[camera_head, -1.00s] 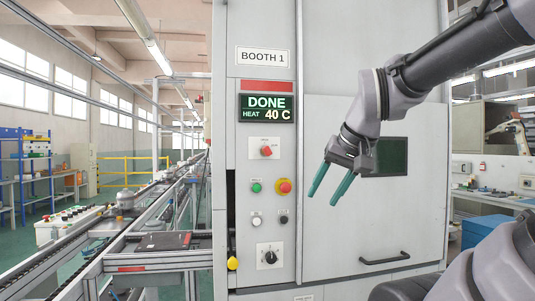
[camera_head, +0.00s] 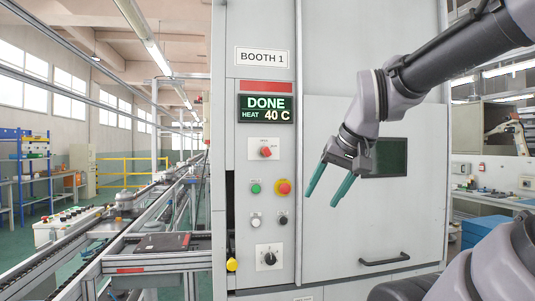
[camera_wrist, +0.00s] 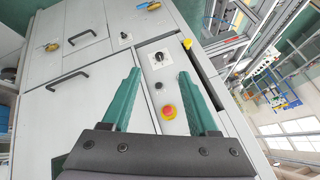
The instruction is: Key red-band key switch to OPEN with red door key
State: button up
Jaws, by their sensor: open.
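The Booth 1 control panel carries a red band (camera_head: 267,86) above a display (camera_head: 266,108) reading DONE, HEAT 40 C. Below the display is a red-handled switch (camera_head: 266,151) on a white plate. A black rotary switch (camera_head: 269,257) on a white plate sits low on the panel; it also shows in the wrist view (camera_wrist: 159,58). Their small lettering is unreadable, and I cannot tell which is the key switch. No red door key is clearly identifiable. My gripper (camera_head: 325,196) is open and empty, right of the panel, before the booth door, its teal fingers pointing down-left.
A yellow piece (camera_head: 232,264) is at the panel's lower left edge. The booth door has a black handle (camera_head: 385,259). A conveyor (camera_head: 90,250) runs along the left.

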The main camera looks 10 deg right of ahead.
jog(key=shift+o, duration=0.2)
jog(key=shift+w+a+r, duration=0.15)
jog(key=shift+w+r, duration=0.05)
jog(key=shift+w, duration=0.05)
jog(key=m+t+y, duration=0.1)
jog(key=t+y, duration=0.2)
jog(key=y, duration=0.4)
send_near(269, 151)
jog(key=x, duration=1)
jog(key=shift+w, duration=0.3)
grip_shut()
